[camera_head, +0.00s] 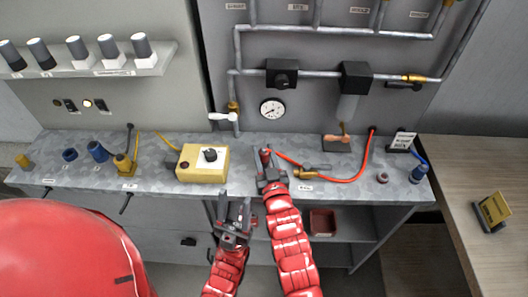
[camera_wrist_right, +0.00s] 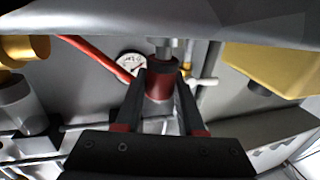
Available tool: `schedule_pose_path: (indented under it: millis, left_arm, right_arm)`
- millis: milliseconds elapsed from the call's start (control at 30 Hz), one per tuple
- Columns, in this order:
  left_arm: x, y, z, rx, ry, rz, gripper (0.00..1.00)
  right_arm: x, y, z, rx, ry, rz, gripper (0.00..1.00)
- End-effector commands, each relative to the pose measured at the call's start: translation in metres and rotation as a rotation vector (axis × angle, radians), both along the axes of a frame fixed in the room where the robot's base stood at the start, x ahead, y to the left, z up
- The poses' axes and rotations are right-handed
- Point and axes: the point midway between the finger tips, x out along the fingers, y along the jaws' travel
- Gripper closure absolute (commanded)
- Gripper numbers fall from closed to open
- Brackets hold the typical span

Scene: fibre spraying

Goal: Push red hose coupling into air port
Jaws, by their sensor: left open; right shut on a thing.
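My left gripper (camera_head: 235,208) is open and empty, lower and to the left, in front of the bench.
A pressure gauge (camera_head: 272,109) and pipes are on the wall behind. A red tray (camera_head: 322,222) sits on the shelf below.

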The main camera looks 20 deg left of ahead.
Motion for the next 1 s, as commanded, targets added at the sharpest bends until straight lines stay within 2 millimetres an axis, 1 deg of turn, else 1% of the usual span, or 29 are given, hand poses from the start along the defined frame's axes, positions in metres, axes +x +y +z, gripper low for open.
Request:
schedule_pose_path:
  millis: [533,567,600,733,1000]
  left_arm:
    - [0.000,0.000,-0.010,0.000,0.000,0.000,0.50]
    - [0.000,0.000,-0.009,0.000,0.000,0.000,0.50]
    - [0.000,0.000,-0.009,0.000,0.000,0.000,0.50]
    - [0.000,0.000,-0.009,0.000,0.000,0.000,0.50]
    - [0.000,0.000,-0.009,0.000,0.000,0.000,0.50]
  right_arm:
    - [0.000,0.000,-0.014,0.001,-0.001,0.000,1.00]
    - [0.000,0.000,-0.013,0.001,-0.001,0.000,0.58]
    - [0.000,0.000,-0.013,0.001,-0.001,0.000,0.51]
    - [0.000,0.000,-0.013,0.001,-0.001,0.000,0.28]
    - [0.000,0.000,-0.013,0.000,0.000,0.000,0.27]
